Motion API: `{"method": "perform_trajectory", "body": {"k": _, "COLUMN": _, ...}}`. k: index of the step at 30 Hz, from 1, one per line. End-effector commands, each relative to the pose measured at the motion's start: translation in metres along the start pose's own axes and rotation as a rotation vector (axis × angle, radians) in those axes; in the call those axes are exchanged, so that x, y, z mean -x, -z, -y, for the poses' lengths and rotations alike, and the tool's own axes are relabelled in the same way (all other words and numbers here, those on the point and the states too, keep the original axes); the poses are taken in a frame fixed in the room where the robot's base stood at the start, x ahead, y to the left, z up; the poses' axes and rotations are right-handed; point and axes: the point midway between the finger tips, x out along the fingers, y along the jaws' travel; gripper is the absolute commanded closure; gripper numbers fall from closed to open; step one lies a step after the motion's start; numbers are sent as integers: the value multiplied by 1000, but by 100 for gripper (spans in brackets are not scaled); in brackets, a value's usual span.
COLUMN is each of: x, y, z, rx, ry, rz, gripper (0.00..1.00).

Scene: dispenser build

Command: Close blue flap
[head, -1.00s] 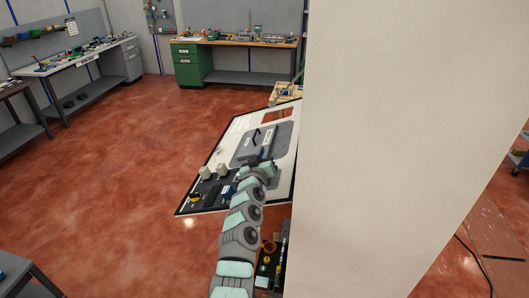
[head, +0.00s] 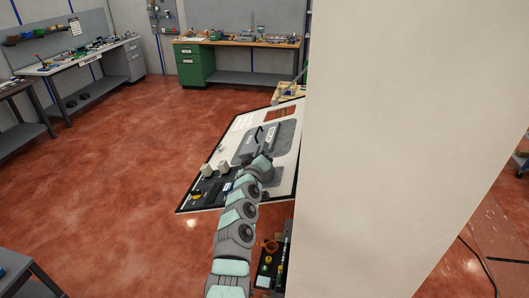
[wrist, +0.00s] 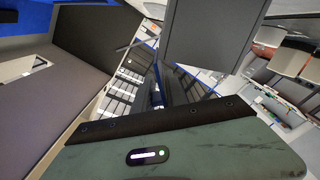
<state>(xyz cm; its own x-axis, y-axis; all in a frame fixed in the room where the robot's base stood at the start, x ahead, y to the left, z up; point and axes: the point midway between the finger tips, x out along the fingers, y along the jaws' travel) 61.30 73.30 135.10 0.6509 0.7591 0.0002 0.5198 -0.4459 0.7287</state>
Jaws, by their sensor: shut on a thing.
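A tilted white board with a black edge (head: 210,160) stands on the floor in the head view. Blue parts (head: 226,187) show on its dark lower strip, beside the end of my arm. My gripper (wrist: 156,86) shows in the wrist view as dark narrow fingers past its green body. A thin bit of blue, seemingly the blue flap (wrist: 157,98), shows at the fingers, and they are shut on it. Most of the flap is hidden, so its angle cannot be told. In the head view my arm hides the gripper.
A large dark grey block (wrist: 212,30) fills the wrist view's top, close to the fingers. Two pale knobs (head: 207,170) and a grey panel with a handle (head: 270,140) are on the board. A pale column (head: 410,150) hides the right side.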

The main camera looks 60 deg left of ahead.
Motion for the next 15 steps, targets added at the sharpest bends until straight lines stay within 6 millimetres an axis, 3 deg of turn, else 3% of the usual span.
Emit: {"method": "perform_trajectory", "body": {"k": 15, "x": 0, "y": -1, "z": 22, "rx": 447, "ry": -2, "rz": 0, "gripper": 100}}
